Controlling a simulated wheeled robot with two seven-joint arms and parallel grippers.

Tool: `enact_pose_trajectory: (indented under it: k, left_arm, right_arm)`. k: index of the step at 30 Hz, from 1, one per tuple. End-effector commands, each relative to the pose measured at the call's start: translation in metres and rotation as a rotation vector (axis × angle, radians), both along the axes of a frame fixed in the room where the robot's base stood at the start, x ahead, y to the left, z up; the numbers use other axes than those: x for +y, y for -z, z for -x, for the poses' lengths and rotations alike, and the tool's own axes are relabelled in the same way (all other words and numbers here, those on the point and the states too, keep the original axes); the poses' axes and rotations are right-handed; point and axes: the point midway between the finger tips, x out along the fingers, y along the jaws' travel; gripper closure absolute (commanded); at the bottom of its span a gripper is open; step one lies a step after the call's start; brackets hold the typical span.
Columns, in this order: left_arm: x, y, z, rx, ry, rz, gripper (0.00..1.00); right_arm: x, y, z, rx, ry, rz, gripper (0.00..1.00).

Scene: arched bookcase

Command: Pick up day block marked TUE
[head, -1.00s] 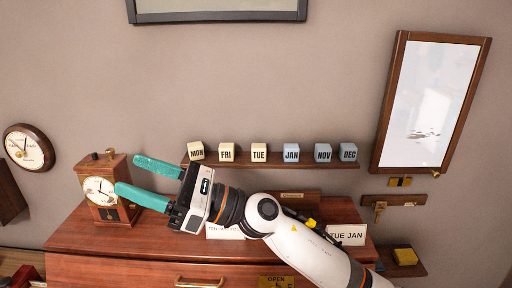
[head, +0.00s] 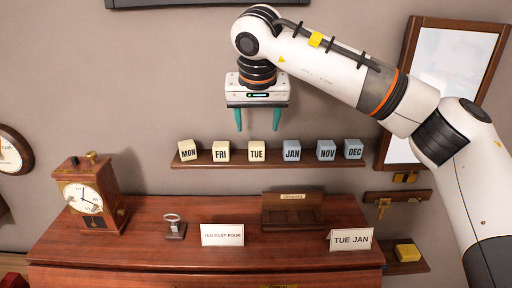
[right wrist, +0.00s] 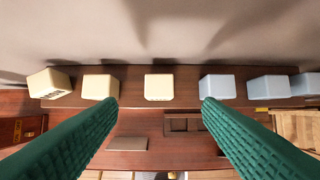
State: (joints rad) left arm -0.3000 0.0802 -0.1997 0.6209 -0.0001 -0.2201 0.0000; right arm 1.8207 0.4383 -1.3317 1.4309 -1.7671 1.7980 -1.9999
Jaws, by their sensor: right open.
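The cream TUE block (head: 257,151) stands on the wall shelf (head: 230,162), between the cream FRI block (head: 221,151) and the blue JAN block (head: 292,150). My right gripper (head: 258,128) is open and empty, pointing down above the TUE block, apart from it. In the right wrist view the TUE block (right wrist: 158,87) shows between and beyond the two green fingers (right wrist: 160,103), with its lettering not readable there. My left gripper is not in view.
The MON block (head: 187,150) stands at the shelf's left end; NOV (head: 326,150) and DEC (head: 353,149) stand to the right. Below, the wooden cabinet top holds a clock (head: 90,195), a small stand (head: 174,227), cards (head: 222,235) and a wooden holder (head: 293,211).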

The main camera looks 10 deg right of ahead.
Motion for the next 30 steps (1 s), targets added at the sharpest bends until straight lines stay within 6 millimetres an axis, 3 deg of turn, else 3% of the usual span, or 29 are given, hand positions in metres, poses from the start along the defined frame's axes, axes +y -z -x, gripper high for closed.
enact_pose_trajectory:
  k: [4, 10, 16, 21, 28, 30]
  left_arm:
    - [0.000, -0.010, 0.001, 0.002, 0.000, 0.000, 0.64]
    - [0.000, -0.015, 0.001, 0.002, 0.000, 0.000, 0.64]
    - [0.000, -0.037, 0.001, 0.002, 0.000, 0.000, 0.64]
    - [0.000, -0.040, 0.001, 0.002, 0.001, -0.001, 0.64]
    - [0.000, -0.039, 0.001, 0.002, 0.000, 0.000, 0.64]
    - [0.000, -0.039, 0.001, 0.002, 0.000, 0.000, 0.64]
  right_arm:
    - [-0.001, 0.020, -0.009, 0.004, -0.001, -0.003, 0.40]
    - [-0.002, 0.034, -0.014, 0.001, -0.001, -0.003, 0.40]
    - [-0.004, 0.058, -0.024, 0.005, -0.002, -0.004, 0.40]
    - [-0.006, 0.078, -0.030, 0.002, -0.001, -0.003, 0.40]
    - [-0.006, 0.081, -0.031, 0.000, -0.002, -0.005, 0.40]
    - [-0.006, 0.080, -0.031, 0.000, -0.002, -0.005, 0.48]
